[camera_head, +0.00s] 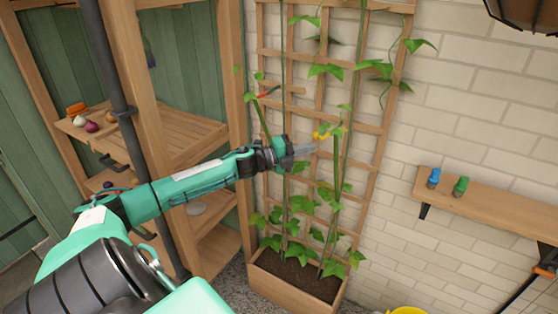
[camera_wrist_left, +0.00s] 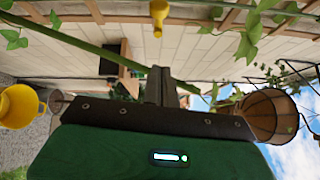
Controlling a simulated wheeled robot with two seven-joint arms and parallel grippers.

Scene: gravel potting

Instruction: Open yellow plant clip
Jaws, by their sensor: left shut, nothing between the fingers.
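The small yellow plant clip (camera_head: 322,135) is on the right-hand plant stem in front of the wooden trellis, about mid-height. In the left wrist view the yellow clip (camera_wrist_left: 158,17) shows at the top centre, beyond my fingertips. My left gripper (camera_head: 312,147) is shut and empty, with its fingertips just left of and slightly below the clip in the head view. The fingers also show in the left wrist view (camera_wrist_left: 160,86), pressed together and apart from the clip in the picture. I cannot tell whether the clip is open. My right gripper is not in view.
The planter box (camera_head: 290,285) with climbing plants stands below the trellis (camera_head: 374,150). A wooden shelf unit (camera_head: 190,140) is at left. A wall shelf (camera_head: 490,205) holds a blue and a green item at right. A green stem (camera_wrist_left: 90,47) crosses behind my fingers.

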